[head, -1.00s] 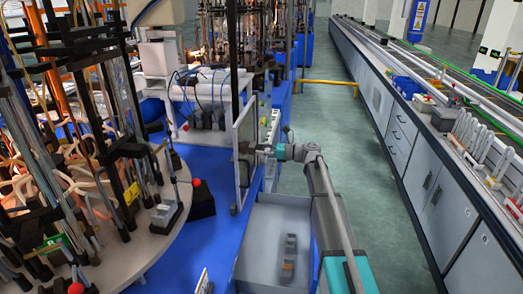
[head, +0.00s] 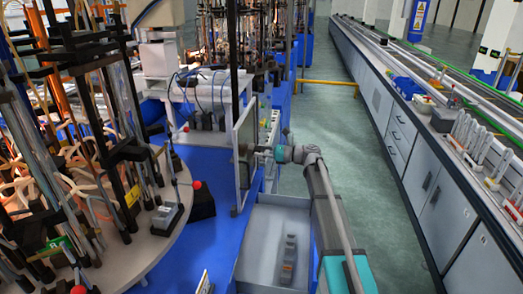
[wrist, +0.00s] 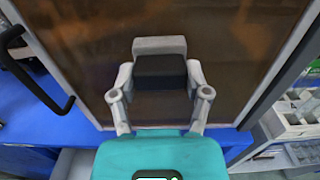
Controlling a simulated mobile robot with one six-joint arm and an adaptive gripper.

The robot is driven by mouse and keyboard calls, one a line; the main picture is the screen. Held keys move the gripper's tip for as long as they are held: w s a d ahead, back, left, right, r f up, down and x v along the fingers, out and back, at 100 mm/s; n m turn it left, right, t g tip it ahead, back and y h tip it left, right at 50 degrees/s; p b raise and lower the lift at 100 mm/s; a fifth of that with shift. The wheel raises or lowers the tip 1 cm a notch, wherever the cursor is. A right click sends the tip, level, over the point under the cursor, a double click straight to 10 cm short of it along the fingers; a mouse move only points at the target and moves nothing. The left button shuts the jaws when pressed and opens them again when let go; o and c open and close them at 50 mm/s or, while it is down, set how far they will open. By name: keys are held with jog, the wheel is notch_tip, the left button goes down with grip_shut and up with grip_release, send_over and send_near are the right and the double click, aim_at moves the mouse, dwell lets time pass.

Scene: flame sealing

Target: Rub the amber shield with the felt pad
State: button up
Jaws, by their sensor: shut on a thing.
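The amber shield (head: 243,135) is an upright, framed panel at the edge of the blue bench in the head view. In the wrist view its brown, see-through face (wrist: 235,60) fills most of the upper picture. My gripper (wrist: 161,88) is shut on the felt pad (wrist: 160,70), a dark block with a pale grey strip along its top. The pad lies in front of the shield's face and looks close against it; whether it touches is hard to tell. In the head view my gripper (head: 262,150) reaches the shield from the right, and the pad is hard to make out.
A black handle (wrist: 38,70) stands at the shield's left side in the wrist view. A grey bin (head: 262,245) is below my arm. A round table (head: 150,245) with burner racks stands left. The aisle floor (head: 335,125) is clear.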

jog(key=shift+s+a, duration=0.15)
jog(key=shift+s, duration=0.4)
jog(key=shift+s+a, duration=0.15)
jog(key=shift+s, duration=0.35)
jog(key=shift+s, duration=0.1)
jog(key=shift+s+a, duration=0.15)
jog(key=shift+s, duration=0.8)
jog(key=shift+s+a, duration=0.15)
jog(key=shift+s, duration=0.8)
jog(key=shift+w+a+r+p, duration=0.1)
jog(key=shift+r+p, duration=0.65)
jog(key=shift+r, duration=0.05)
jog(key=shift+w, duration=0.1)
jog(key=shift+w+d, duration=0.25)
jog(key=shift+w, duration=0.7)
jog(key=shift+w+d, duration=0.2)
jog(key=shift+w, duration=0.7)
